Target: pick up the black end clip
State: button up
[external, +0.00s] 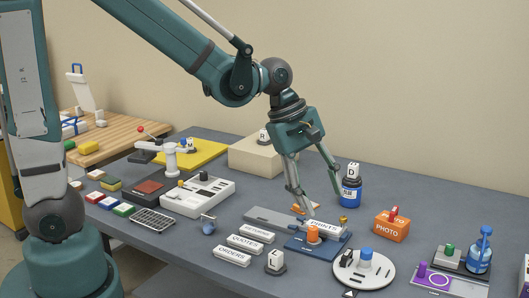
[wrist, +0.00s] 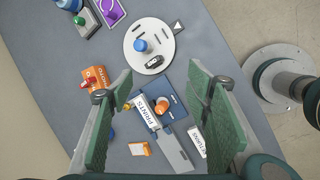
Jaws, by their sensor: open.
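A small black clip-like piece (external: 346,258), likely the black end clip, sits on a white round plate (external: 377,278) beside a blue knob. In the wrist view the black piece (wrist: 154,61) lies near the plate's lower edge, ahead of my fingers. My gripper (external: 324,196) is open and empty, above the blue board (external: 300,246) with the PRINTS block (external: 322,226) and an orange knob. It is left of the white plate and higher than the black piece. In the wrist view the green finger pads (wrist: 160,80) stand wide apart, with the PRINTS block between them.
A blue bottle marked D (external: 350,192) stands behind my gripper, close to one finger. An orange PHOTO box (external: 391,228) is behind the plate. Several white label blocks (external: 245,243) lie to the left. A purple tray (external: 440,282) and blue spray bottle (external: 480,252) are at right.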

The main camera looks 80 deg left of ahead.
aim_at(347, 252)
jog(key=w+a+f+n+h+b, duration=0.1)
jog(key=w+a+f+n, duration=0.1)
jog(key=w+f+n, duration=0.4)
jog(key=shift+f+n+g, duration=0.4)
jog(key=shift+f+n, duration=0.2)
jog(key=shift+f, duration=1.25)
jog(key=shift+w+d, duration=0.1)
jog(key=shift+b+x, duration=0.4)
jog(key=shift+x, duration=0.85)
jog(key=shift+f, duration=0.1)
jog(key=shift+b+x, duration=0.5)
jog(key=shift+x, duration=2)
jog(key=c, duration=0.8)
